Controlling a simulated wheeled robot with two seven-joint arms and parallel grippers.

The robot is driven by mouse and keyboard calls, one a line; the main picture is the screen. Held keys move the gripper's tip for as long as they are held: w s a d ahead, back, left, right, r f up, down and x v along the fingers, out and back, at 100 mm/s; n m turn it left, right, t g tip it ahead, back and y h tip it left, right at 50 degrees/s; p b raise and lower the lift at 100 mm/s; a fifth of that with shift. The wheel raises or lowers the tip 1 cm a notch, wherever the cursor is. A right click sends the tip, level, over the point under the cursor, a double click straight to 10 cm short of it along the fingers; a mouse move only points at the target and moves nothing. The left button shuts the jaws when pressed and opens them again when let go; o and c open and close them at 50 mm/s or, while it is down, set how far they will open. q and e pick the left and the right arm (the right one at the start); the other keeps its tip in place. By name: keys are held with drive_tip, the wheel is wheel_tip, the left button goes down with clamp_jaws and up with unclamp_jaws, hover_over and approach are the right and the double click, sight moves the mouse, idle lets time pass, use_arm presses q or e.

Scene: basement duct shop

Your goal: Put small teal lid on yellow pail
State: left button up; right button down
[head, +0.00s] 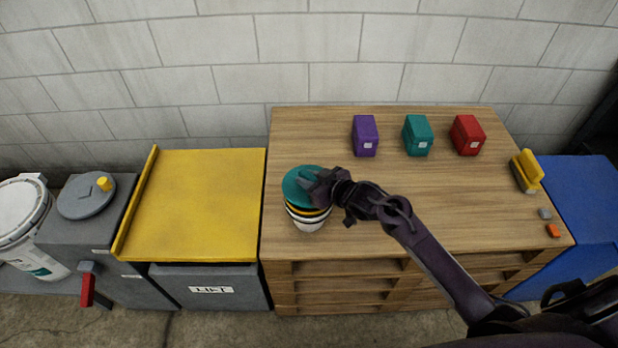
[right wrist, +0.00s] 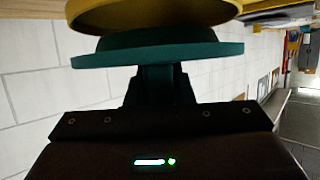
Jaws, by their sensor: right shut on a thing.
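The small teal lid (head: 297,187) is held over a pail near the left edge of the wooden bench. My right gripper (head: 322,187) is shut on the teal grip of the lid; the lid (right wrist: 160,56) and its grip also show in the right wrist view. Below the lid in the head view is the pail (head: 308,219), with yellow, dark and white bands; the lid hides most of its opening. A yellow round surface (right wrist: 155,14) lies right against or close to the lid in the right wrist view. I cannot tell whether they touch. My left gripper is not in view.
Purple (head: 365,136), teal (head: 417,135) and red (head: 468,135) boxes stand at the back of the wooden bench (head: 440,190). A yellow-and-grey item (head: 526,171) and small blocks lie at its right. A yellow tabletop (head: 198,200) adjoins on the left. The bench middle is free beyond my arm.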

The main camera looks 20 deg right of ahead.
drive_tip(key=shift+f, duration=0.55)
drive_tip(key=shift+s+p, duration=0.1)
drive_tip(key=shift+p, duration=0.2)
idle(1.0)
drive_tip(key=shift+f+b, duration=0.5)
drive_tip(key=shift+f, duration=0.1)
drive_tip(key=c, duration=1.5)
unclamp_jaws()
